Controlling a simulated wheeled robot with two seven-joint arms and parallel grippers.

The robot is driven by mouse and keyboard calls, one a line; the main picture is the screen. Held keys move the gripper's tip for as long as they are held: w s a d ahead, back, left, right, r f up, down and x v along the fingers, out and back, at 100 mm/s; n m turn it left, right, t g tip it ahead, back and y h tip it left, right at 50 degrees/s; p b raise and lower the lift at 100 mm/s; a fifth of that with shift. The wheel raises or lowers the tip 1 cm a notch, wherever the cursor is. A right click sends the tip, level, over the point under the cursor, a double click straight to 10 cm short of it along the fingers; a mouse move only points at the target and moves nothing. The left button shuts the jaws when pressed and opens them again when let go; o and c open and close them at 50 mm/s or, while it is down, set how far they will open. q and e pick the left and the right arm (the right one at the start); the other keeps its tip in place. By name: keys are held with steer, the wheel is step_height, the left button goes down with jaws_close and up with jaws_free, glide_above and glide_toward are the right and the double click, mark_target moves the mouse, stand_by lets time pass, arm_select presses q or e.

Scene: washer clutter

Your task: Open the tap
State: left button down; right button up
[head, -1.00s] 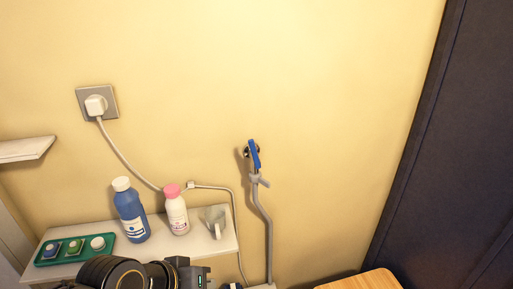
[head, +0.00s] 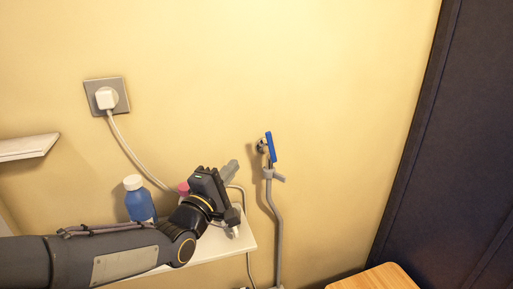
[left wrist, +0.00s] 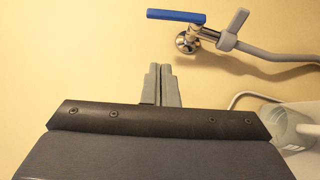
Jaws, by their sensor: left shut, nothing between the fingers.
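The tap has a blue lever handle (head: 271,147) and a chrome body against the yellow wall, with a grey hose running down from it. In the head view the lever stands nearly upright, along the pipe's direction. In the left wrist view the blue handle (left wrist: 176,17) lies across the top, with the chrome valve (left wrist: 187,42) below it. My left gripper (head: 231,168) is shut and empty, to the left of the tap and a little lower, apart from it. Its closed fingers (left wrist: 160,84) also show in the left wrist view. My right gripper is not in view.
A white shelf (head: 240,243) below my left arm holds a blue bottle (head: 139,203) and a pink-capped bottle (head: 183,187), mostly hidden. A clear cup (left wrist: 296,130) stands near the gripper. A wall socket with plug (head: 106,98) is upper left. A wooden top (head: 375,279) is lower right.

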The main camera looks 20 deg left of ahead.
mark_target(271, 146)
arm_select(q)
steer(key=w+d+r+p, duration=0.2)
steer(key=w+d+p, duration=0.1)
steer(key=w, duration=0.5)
steer(key=shift+w+d, duration=0.15)
steer(key=shift+d, duration=0.5)
steer(key=shift+w+d+r+m+g+b, duration=0.4)
steer(key=shift+d+r+m+g, duration=0.1)
steer(key=shift+d+r+m, duration=0.1)
